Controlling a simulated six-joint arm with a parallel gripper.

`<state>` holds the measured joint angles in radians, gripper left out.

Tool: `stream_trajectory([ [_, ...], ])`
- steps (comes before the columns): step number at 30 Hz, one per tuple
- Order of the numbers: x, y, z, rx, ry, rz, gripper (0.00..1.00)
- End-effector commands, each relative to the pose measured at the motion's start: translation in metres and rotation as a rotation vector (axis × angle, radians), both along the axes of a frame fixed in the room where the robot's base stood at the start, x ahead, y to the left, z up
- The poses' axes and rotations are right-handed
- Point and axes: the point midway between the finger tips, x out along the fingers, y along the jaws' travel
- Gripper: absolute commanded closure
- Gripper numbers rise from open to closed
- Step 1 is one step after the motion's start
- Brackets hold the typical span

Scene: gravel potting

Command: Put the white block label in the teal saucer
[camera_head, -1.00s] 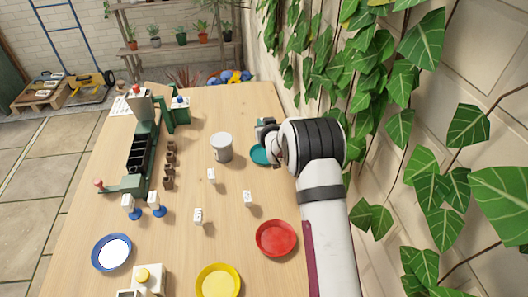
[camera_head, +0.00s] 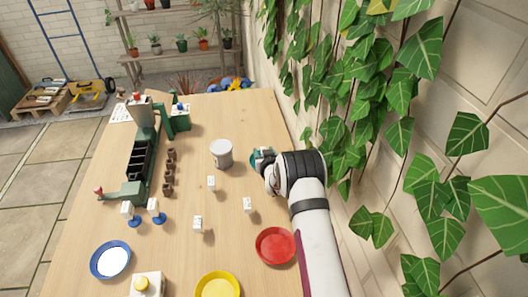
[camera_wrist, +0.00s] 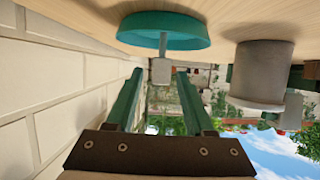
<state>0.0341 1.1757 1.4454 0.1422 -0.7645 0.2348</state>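The teal saucer (camera_head: 253,160) lies near the right table edge, mostly hidden by my gripper (camera_head: 262,157) in the head view. In the wrist view the picture is upside down, and the saucer (camera_wrist: 190,30) is at the top. A small pale block label (camera_wrist: 161,71) on a thin stem shows there, its stem end overlapping the saucer. It looks upright in the saucer, but the contact is hard to tell. My gripper (camera_wrist: 160,80) is open, its two green fingers apart, with the block just beyond the tips and nothing clamped.
A grey pot (camera_head: 221,154) stands left of the saucer. White labels (camera_head: 211,183), (camera_head: 247,204), (camera_head: 198,223) stand on the open table. Red (camera_head: 258,255), yellow (camera_head: 238,290) and blue-rimmed (camera_head: 94,270) saucers lie nearer. A leafy wall is close on the right.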

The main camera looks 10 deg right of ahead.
Motion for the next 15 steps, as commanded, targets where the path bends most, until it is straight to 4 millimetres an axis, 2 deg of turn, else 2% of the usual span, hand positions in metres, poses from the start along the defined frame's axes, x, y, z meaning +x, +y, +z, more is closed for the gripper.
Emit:
stream_trajectory([
  [9, -0.001, 0.000, 0.004, 0.000, 0.000, 0.000, 0.46],
  [11, -0.008, 0.000, 0.007, 0.000, 0.001, 0.000, 0.46],
  [15, -0.039, 0.000, 0.019, 0.001, 0.002, 0.000, 0.46],
])
